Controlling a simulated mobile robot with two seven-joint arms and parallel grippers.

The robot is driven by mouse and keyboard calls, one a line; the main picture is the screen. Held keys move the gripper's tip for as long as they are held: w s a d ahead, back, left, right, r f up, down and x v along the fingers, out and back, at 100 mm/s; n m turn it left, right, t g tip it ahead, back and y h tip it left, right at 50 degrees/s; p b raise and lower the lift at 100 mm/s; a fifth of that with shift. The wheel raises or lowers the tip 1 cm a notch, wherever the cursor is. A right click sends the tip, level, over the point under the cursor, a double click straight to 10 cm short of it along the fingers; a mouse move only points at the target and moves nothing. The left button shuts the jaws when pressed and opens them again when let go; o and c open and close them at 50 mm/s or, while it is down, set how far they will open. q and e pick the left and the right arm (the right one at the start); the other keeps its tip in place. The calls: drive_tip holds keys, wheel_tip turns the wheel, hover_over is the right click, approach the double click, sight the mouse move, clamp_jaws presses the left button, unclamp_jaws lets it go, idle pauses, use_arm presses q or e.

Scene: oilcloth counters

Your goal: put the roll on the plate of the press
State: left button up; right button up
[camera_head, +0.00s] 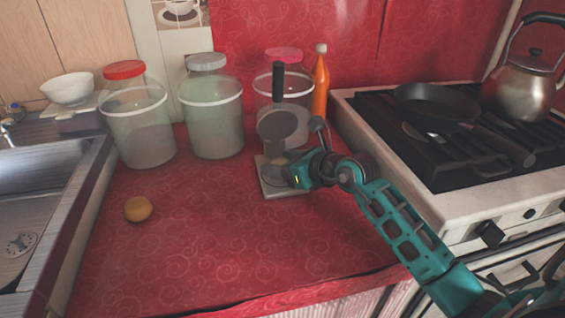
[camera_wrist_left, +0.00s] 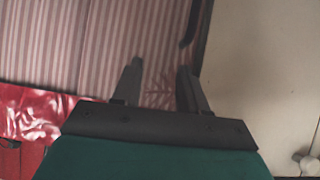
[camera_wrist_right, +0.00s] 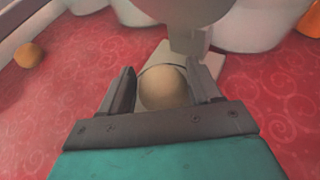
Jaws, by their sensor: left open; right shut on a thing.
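The press (camera_head: 272,190) stands on the red counter, its round lid (camera_head: 279,124) raised and its black handle (camera_head: 278,84) pointing up. My right gripper (camera_head: 286,173) is at the press, below the lid. In the right wrist view, it is shut on a tan, round roll (camera_wrist_right: 162,87), which sits over the round plate of the press; whether it touches the plate I cannot tell. A second tan roll (camera_head: 138,208) lies on the counter at the left, also seen in the right wrist view (camera_wrist_right: 28,55). My left gripper (camera_wrist_left: 157,75) is open and empty.
Jars with red (camera_head: 140,125), grey (camera_head: 211,110) and pink lids (camera_head: 284,55) and an orange bottle (camera_head: 320,85) stand behind. The stove (camera_head: 400,150) with pan and kettle is at the right, the sink (camera_head: 40,200) at the left. The counter's front is clear.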

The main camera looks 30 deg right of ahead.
drive_tip(key=o, duration=1.1)
drive_tip(key=shift+o, duration=0.2)
drive_tip(key=shift+r, duration=0.25)
drive_tip(key=shift+s+d, duration=0.15)
drive_tip(key=shift+s, duration=0.2)
drive_tip(key=p+v, duration=0.2)
drive_tip(key=v, duration=0.9)
drive_tip(key=shift+s, duration=0.1)
